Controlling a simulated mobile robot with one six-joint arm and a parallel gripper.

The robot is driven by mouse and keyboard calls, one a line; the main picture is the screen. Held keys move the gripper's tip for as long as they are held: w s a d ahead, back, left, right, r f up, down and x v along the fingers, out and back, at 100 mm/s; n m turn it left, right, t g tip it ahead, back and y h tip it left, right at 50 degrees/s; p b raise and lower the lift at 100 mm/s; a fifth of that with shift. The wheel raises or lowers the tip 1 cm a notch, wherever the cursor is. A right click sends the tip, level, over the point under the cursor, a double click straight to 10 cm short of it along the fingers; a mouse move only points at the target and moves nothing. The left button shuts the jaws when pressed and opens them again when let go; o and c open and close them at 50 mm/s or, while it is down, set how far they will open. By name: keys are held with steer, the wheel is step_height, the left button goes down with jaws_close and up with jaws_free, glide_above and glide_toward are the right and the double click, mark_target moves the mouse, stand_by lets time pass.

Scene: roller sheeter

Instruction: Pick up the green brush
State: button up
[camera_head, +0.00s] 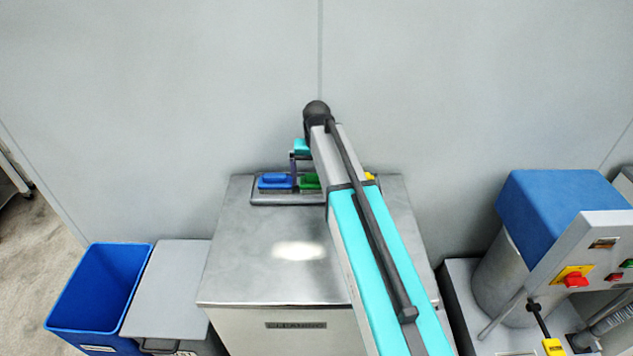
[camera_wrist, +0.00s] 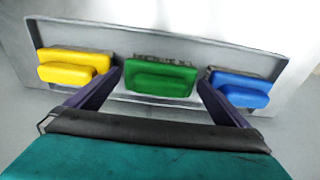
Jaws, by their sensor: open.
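The green brush (camera_wrist: 161,79) lies in a grey tray (camera_wrist: 202,50), between a yellow brush (camera_wrist: 72,67) and a blue brush (camera_wrist: 241,88). In the head view the green brush (camera_head: 310,181) is partly hidden behind my arm. My gripper (camera_wrist: 160,88) is open, its two dark fingers reaching toward the tray on either side of the green brush. The fingers look apart from the brush; their exact height above it is hard to tell. In the head view my gripper (camera_head: 293,160) is mostly hidden near the back of the cabinet.
The tray (camera_head: 290,200) sits at the back of a metal cabinet top (camera_head: 260,240), near the wall. The blue brush (camera_head: 276,181) is left of the green one. A blue bin (camera_head: 97,290) and a grey bin (camera_head: 172,290) stand left; a machine (camera_head: 545,215) stands right.

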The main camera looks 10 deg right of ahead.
steer(key=shift+w+f, duration=0.1)
steer(key=shift+f, duration=0.9)
steer(key=c, duration=0.9)
